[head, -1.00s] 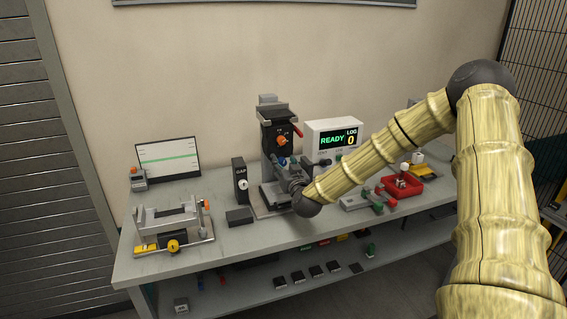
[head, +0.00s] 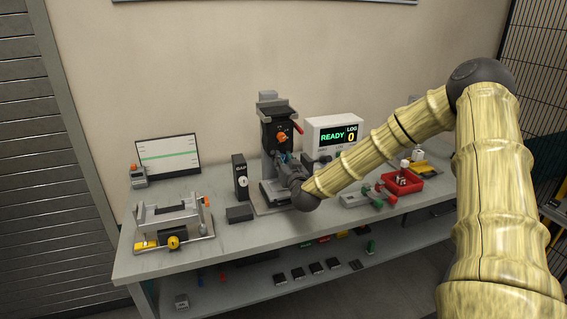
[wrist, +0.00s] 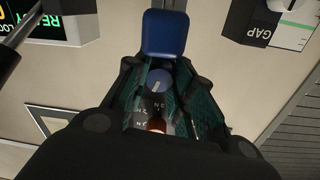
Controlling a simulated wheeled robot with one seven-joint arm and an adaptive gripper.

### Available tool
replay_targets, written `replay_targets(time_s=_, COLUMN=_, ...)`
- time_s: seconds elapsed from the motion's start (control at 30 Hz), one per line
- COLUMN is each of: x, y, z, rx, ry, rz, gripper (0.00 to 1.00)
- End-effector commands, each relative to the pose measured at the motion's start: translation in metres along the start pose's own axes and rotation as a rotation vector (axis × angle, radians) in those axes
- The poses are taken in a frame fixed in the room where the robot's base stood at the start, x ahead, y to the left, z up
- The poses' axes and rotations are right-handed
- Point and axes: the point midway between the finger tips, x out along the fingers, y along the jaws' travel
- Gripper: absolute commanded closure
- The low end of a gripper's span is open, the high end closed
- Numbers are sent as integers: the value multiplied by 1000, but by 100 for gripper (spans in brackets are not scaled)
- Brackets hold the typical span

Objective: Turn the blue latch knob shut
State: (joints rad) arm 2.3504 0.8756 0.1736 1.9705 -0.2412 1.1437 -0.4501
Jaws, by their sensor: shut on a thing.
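The clamp stand (head: 278,118) is a dark upright unit with an orange knob (head: 282,137) on its face; this knob also shows in the wrist view (wrist: 156,125). My gripper (head: 283,163) is in front of the stand, below the orange knob. In the inverted wrist view, a blue rounded block, seemingly the latch knob (wrist: 166,36), sits at the fingertips, and my gripper (wrist: 161,62) is shut on it. A smaller round blue dial (wrist: 158,82) with a white line shows between the fingers, behind the grip. In the head view my gripper largely hides the blue parts.
A black GAP gauge (head: 241,177) stands close left of the stand. A display reading READY and 0 (head: 333,137) is at its right. A red tray (head: 402,182) lies further right, and a grey fixture (head: 172,222) is at the left bench end.

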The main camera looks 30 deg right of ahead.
Motion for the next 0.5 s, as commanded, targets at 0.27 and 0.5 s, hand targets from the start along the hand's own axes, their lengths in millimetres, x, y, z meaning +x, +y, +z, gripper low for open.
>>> replay_targets(time_s=0.27, x=0, y=0, z=0, rx=76, ry=-4, rz=1, gripper=99)
replay_targets(time_s=0.5, x=0, y=0, z=0, rx=75, ry=-3, rz=1, gripper=65)
